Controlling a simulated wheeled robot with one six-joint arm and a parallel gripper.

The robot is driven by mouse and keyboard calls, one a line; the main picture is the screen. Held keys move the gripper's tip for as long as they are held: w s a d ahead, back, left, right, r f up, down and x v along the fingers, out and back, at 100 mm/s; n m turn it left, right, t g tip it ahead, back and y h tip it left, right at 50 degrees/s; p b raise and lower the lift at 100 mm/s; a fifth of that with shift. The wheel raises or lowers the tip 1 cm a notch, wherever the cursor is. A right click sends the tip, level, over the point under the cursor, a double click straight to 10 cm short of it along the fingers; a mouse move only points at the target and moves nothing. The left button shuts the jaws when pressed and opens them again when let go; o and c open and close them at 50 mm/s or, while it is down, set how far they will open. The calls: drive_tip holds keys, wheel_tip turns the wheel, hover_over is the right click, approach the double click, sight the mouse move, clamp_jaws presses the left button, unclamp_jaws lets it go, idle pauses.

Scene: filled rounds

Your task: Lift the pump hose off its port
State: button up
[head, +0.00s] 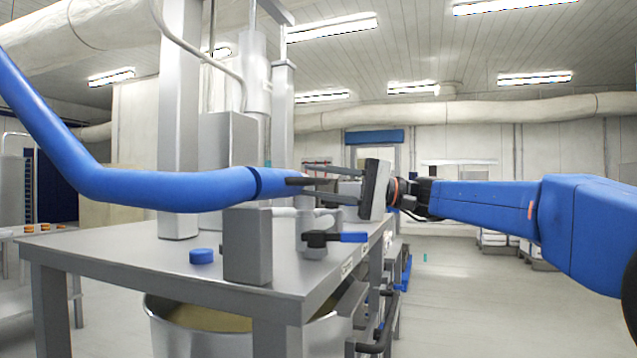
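The thick blue pump hose (150,188) comes in from the upper left in the head view, bends, and runs level to the right above a steel table. Its collared end (278,181) has a dark tip. My gripper (304,178) reaches in from the right with two thin fingers spread apart, one above and one below the level of that dark tip. I cannot tell whether they touch it. A metal fitting (312,232) with a black valve and blue handle (353,237) stands below the fingers. I cannot make out the port's joint with the hose.
A grey block (247,250) and a blue cap (201,256) stand on the steel table (120,248). Tall metal columns (180,110) rise behind the hose. A large pot (200,325) is under the table.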

clamp_jaws()
drive_tip(key=shift+r+n, duration=0.5)
drive_tip(key=shift+r, duration=0.35)
drive_tip(key=s+a+r+n+h, duration=0.1)
drive_tip(key=s+r+n+h, duration=0.1)
drive_tip(key=r+n, duration=0.2)
drive_tip(key=s+a+r+n+h, duration=0.1)
drive_tip(key=s+r+n, duration=0.2)
drive_tip(key=r, duration=0.3)
drive_tip(key=shift+s+r+n+t+h, duration=0.35)
drive_tip(key=shift+r+n+t+h, duration=0.05)
